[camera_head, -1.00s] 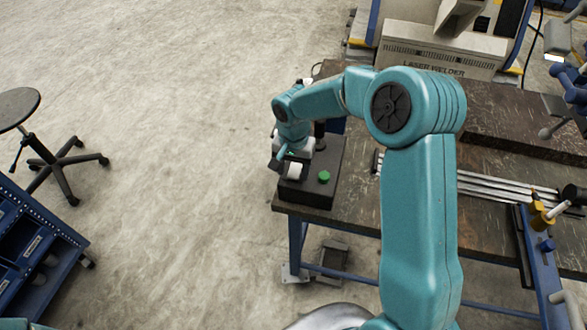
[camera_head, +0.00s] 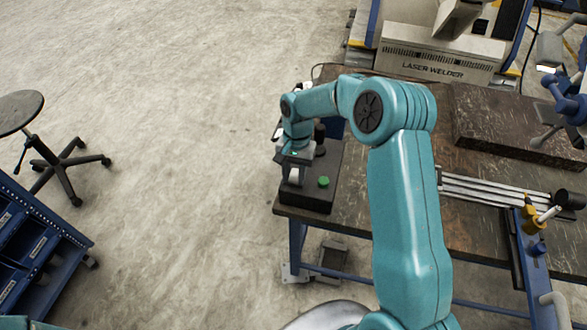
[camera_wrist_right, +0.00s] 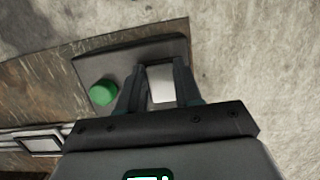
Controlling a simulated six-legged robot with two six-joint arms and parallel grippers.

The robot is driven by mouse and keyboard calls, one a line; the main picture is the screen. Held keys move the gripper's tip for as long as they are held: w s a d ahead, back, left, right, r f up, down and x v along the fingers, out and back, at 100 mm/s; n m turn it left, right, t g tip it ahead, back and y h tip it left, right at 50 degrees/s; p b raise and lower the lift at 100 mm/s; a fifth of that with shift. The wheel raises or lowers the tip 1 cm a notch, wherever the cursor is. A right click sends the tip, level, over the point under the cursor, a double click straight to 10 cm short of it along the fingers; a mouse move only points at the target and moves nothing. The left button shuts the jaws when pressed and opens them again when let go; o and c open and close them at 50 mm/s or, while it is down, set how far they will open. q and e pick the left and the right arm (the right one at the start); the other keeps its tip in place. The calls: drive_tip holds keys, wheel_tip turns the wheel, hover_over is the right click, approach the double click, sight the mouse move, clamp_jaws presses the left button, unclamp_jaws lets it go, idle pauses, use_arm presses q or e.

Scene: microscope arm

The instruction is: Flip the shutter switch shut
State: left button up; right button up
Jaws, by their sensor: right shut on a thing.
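A dark control box (camera_head: 325,195) sits at the near left corner of the workbench. It bears a round green button (camera_head: 324,182) and a whitish block (camera_head: 294,176), which looks like the shutter switch. My right gripper (camera_head: 294,171) is over the box, shut on the whitish block. In the right wrist view the block (camera_wrist_right: 161,84) shows pale between the two fingers of my right gripper (camera_wrist_right: 162,70), with the green button (camera_wrist_right: 103,92) left of them. The block's far side and base are partly hidden. My left gripper is not in view.
The workbench (camera_head: 350,212) carries several metal bars (camera_head: 490,190) and a dark slab (camera_head: 510,125). A laser welder (camera_head: 430,60) stands behind it. A stool (camera_head: 50,150) and a blue drawer cabinet (camera_head: 40,240) stand at the left. The floor between is clear.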

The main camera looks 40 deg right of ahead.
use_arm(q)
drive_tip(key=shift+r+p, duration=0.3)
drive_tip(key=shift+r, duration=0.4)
use_arm(e)
drive_tip(key=shift+w+d+r+g+y, duration=0.1)
drive_tip(key=shift+w+d+g+y, duration=0.15)
drive_tip(key=shift+g+y, duration=0.45)
drive_tip(key=o, duration=1)
drive_tip(key=shift+d, duration=0.1)
drive_tip(key=shift+o, duration=0.2)
drive_tip(key=v, duration=1.6)
drive_tip(key=shift+r, duration=0.15)
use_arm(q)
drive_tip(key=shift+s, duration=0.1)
use_arm(e)
drive_tip(key=shift+s, duration=0.2)
